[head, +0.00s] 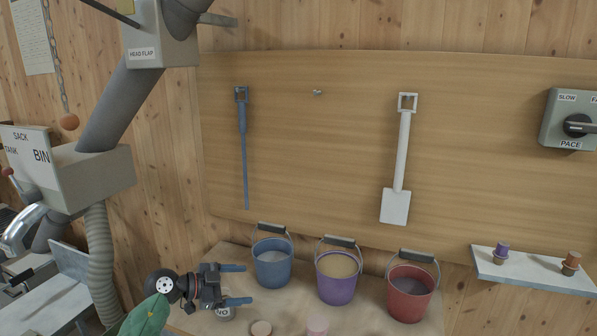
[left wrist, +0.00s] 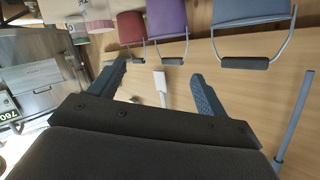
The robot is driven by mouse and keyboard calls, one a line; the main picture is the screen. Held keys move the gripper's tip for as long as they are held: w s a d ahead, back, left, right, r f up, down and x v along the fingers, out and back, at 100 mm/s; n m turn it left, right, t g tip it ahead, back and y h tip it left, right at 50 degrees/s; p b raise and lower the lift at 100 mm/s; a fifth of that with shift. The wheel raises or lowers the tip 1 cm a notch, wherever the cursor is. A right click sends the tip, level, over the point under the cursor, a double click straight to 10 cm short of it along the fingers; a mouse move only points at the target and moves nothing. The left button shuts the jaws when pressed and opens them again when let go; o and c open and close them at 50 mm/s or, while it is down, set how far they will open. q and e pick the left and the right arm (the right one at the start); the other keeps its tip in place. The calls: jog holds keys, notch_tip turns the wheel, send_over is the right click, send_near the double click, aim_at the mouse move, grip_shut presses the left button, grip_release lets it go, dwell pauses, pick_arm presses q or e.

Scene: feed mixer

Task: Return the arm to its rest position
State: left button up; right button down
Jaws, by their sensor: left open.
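My left gripper (head: 234,285) is at the lower left of the head view, beside and in front of the blue bucket (head: 271,270). Its two blue fingers are apart with nothing between them. In the left wrist view the fingers (left wrist: 157,84) are also spread, with the purple bucket (left wrist: 166,20) and red bucket (left wrist: 130,27) beyond them. My right gripper does not show in either view.
A purple bucket (head: 337,278) and a red bucket (head: 408,293) stand right of the blue one. A blue tool (head: 243,150) and a white spade (head: 396,190) hang on the board. A shelf (head: 530,275) holds two small stoppers. A small jar is partly hidden behind my gripper.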

pick_arm(q)
jog(key=s+a+r+n+t, duration=0.1)
jog(key=s+r+n+t, duration=0.55)
jog(key=t, duration=0.65)
jog(key=s+a+f+n+g+y, duration=0.2)
jog(key=s+a+f+n+y, duration=0.35)
jog(key=f+y, duration=0.2)
jog(key=s+a+f+n+g+y, duration=0.1)
jog(key=s+a+f+n+y, duration=0.3)
jog(key=f+n+y, duration=0.4)
jog(key=s+d+f+m+g+h, duration=0.1)
jog(key=s+d+f+m+g, duration=0.1)
jog(key=s+f+g, duration=0.45)
jog(key=s+d+f+m+g+h, duration=0.1)
jog(key=s+d+f+g, duration=0.15)
jog(key=s, duration=0.75)
jog(key=s+d+f+m+g, duration=0.15)
jog(key=s+f+g, duration=0.3)
jog(key=s, duration=0.45)
jog(key=s+d+f+x, duration=0.1)
jog(key=s+x, duration=0.2)
jog(key=x, duration=2)
jog(key=s+f, duration=0.3)
jog(key=f, duration=0.7)
jog(key=s+d+f, duration=0.1)
jog(key=s+f, duration=0.3)
jog(key=f, duration=0.7)
jog(key=shift+d+g+h, duration=0.2)
jog(key=shift+g+h, duration=0.15)
jog(key=shift+g, duration=0.1)
